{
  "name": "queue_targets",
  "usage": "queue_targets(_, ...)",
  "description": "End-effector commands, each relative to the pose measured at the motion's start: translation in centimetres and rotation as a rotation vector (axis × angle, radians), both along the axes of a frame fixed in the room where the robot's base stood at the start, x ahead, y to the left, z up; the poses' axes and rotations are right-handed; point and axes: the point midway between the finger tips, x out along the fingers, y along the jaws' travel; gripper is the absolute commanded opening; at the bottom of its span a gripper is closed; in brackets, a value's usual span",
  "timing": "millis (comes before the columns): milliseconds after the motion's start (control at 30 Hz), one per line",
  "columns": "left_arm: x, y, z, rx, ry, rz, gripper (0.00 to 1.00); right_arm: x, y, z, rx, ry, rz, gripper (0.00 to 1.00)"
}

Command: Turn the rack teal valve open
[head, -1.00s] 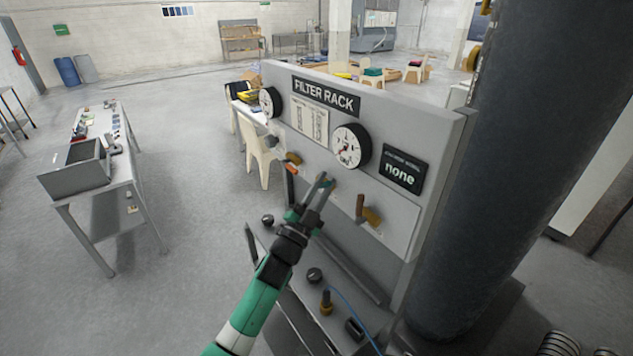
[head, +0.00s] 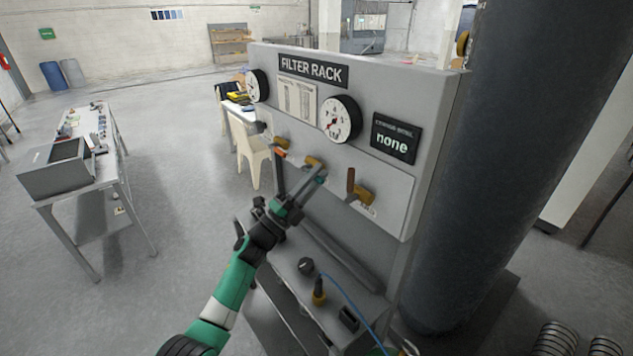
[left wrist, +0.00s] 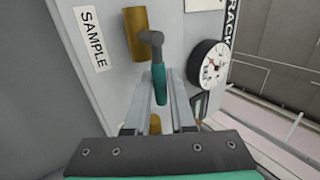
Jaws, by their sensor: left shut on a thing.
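The filter rack (head: 430,150) stands in the middle of the head view. Its middle valve has a brass body (head: 312,162) and a lever with a teal grip (head: 321,178). My left gripper (head: 312,183) reaches up to that lever from below left. In the left wrist view, the teal grip (left wrist: 160,85) lies between the two fingers (left wrist: 160,97), which are shut on it. The bent grey lever end meets a brass cylinder (left wrist: 136,35) beside the SAMPLE label (left wrist: 91,40). My right gripper is not in view.
An orange-handled valve (head: 280,152) is to the left and a brown-handled valve (head: 351,184) to the right. Two gauges (head: 340,119) and a dark display (head: 395,139) reading "none" are above. A ledge below holds knobs and a blue cable (head: 345,297). A dark column (head: 510,150) stands right.

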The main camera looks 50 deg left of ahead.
Motion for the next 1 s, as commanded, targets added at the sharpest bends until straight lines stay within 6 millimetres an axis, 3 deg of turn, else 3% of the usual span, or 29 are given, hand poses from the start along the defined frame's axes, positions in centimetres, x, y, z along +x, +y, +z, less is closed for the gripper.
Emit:
queue_targets(467,0.01,0.04,-0.12,0.015,0.002,0.001,0.0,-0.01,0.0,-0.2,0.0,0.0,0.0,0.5)
queue_targets(500,0.01,0.04,-0.12,0.014,0.002,0.002,0.3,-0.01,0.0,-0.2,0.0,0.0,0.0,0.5)
queue_targets(633,0.0,0.04,-0.11,0.013,0.001,0.002,0.53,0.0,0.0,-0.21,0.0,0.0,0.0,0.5)
queue_targets(1000,-0.5,0.11,-0.46,0.013,0.001,0.003,0.53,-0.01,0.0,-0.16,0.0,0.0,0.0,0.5)
